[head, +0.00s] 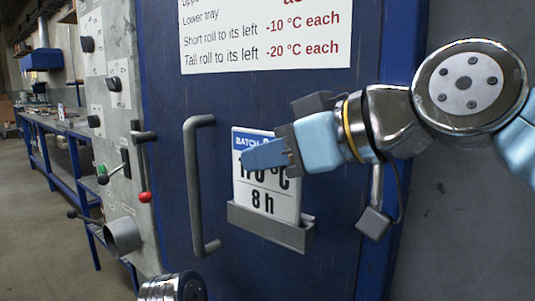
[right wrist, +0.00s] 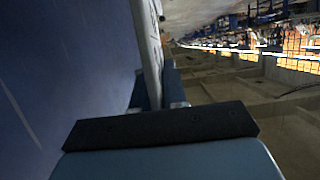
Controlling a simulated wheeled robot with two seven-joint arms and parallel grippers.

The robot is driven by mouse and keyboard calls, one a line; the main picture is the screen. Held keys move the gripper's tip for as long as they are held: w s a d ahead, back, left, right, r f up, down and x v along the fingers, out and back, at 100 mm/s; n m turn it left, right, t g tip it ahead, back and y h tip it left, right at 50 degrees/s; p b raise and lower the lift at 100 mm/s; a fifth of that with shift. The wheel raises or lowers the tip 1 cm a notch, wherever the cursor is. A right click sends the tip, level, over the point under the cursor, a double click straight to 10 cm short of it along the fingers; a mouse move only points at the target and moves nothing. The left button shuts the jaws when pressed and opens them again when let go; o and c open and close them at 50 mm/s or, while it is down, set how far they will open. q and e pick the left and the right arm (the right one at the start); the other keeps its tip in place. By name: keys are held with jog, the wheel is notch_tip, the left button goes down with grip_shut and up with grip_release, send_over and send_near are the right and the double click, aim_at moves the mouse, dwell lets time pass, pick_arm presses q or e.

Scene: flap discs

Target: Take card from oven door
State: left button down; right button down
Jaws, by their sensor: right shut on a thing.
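The white card (head: 268,181) has a blue header reading "BATCH", with "°C" and "8 h" below. It stands upright in a grey holder (head: 270,228) on the blue oven door (head: 330,105), its lower edge inside the holder. My right gripper (head: 262,155) reaches in from the right and is shut on the card's upper part, its finger covering some of the print. In the right wrist view the card (right wrist: 148,50) shows nearly edge-on, as a pale strip at the fingers. My left gripper is not in view.
A grey vertical door handle (head: 192,185) stands just left of the card. A printed sheet (head: 265,35) of temperatures is above it. Left are a control panel with a red-knobbed lever (head: 145,196) and a blue workbench (head: 65,150). A latch (head: 374,222) hangs right of the holder.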

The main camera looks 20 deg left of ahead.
jog(key=shift+r, duration=0.1)
dwell(0.4)
notch_tip(320, 180, up, 2)
jog(key=shift+r+p, duration=0.2)
jog(key=shift+p, duration=1.05)
jog(key=shift+r, duration=2.2)
